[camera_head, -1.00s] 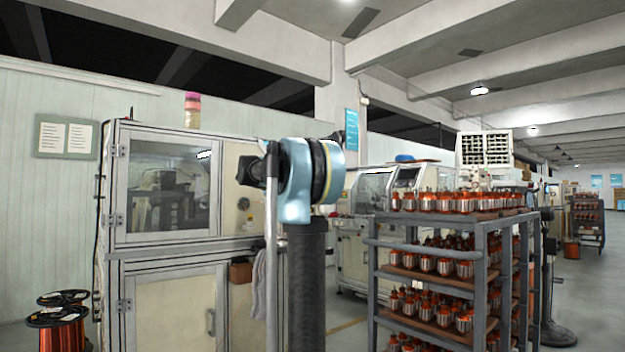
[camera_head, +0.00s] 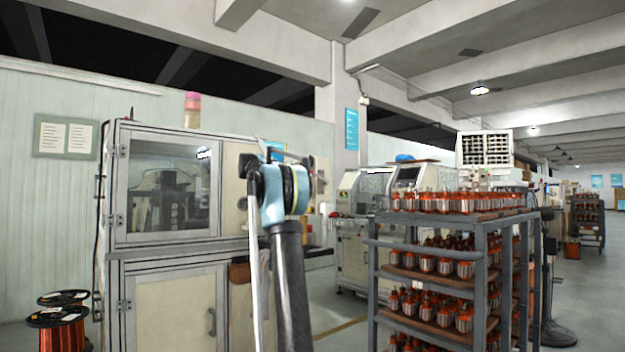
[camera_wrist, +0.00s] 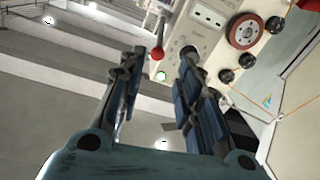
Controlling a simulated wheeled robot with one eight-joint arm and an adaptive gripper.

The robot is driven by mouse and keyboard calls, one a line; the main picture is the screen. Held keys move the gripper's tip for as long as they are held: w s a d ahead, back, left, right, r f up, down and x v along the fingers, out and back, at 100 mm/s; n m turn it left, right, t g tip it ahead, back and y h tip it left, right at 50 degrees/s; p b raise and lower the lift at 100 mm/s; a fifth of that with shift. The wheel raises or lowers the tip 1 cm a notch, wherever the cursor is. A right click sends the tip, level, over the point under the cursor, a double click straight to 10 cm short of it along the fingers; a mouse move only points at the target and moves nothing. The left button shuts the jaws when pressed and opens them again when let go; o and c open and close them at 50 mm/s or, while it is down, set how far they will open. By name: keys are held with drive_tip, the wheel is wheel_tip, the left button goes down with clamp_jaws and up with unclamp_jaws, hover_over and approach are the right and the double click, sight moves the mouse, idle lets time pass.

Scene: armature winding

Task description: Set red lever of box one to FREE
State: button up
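A red ball-ended lever (camera_wrist: 157,53) shows in the wrist view, between and beyond the fingertips, in front of a light control panel (camera_wrist: 205,35). Its setting cannot be read, and the lever is not discernible in the head view. My gripper (camera_wrist: 163,52) is open, its two dark-blue fingers apart with nothing held between them. The red ball appears nearer the left fingertip; I cannot tell the distance in depth. In the head view my arm stands in front of the right side of a large cabinet machine (camera_head: 165,255), and hides part of it.
A grey rack (camera_head: 480,285) of copper armatures stands right of my arm in the head view. Wire spools (camera_head: 58,325) stand at lower left.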

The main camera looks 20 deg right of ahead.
sight(319, 177)
drive_tip(key=x, duration=1.3)
drive_tip(key=shift+d, duration=0.1)
clamp_jaws()
